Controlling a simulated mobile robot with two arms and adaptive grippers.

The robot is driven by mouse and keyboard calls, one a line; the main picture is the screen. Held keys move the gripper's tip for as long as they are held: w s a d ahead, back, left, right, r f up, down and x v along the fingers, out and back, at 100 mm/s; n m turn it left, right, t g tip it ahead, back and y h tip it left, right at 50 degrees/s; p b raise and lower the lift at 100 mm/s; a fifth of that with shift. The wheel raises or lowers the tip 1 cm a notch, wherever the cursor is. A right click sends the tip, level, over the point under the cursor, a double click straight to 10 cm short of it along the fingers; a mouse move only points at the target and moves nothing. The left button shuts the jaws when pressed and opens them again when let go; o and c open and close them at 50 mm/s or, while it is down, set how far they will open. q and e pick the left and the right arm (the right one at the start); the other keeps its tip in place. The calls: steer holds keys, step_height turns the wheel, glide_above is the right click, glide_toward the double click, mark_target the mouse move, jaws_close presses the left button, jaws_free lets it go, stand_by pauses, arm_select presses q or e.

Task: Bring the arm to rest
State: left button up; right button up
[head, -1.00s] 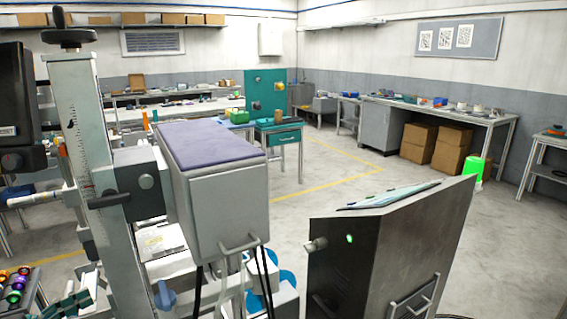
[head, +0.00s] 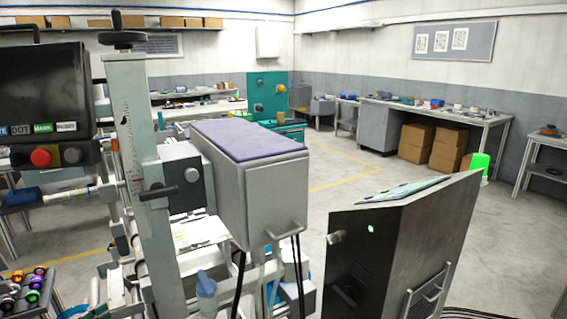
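Neither of my grippers shows in the head view, and I cannot make out either arm. No film reel can be clearly picked out. A grey machine with an upright scaled column (head: 135,150) and a purple-topped grey box (head: 245,195) stands close in front, left of centre. A dark control box (head: 45,90) with a red button is at the left edge.
A dark metal cabinet (head: 390,250) with a sloped top stands at front right. Small coloured cylinders (head: 30,285) lie in a rack at lower left. Cardboard boxes (head: 415,143) sit under the far bench (head: 450,112). Open floor (head: 505,235) lies to the right.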

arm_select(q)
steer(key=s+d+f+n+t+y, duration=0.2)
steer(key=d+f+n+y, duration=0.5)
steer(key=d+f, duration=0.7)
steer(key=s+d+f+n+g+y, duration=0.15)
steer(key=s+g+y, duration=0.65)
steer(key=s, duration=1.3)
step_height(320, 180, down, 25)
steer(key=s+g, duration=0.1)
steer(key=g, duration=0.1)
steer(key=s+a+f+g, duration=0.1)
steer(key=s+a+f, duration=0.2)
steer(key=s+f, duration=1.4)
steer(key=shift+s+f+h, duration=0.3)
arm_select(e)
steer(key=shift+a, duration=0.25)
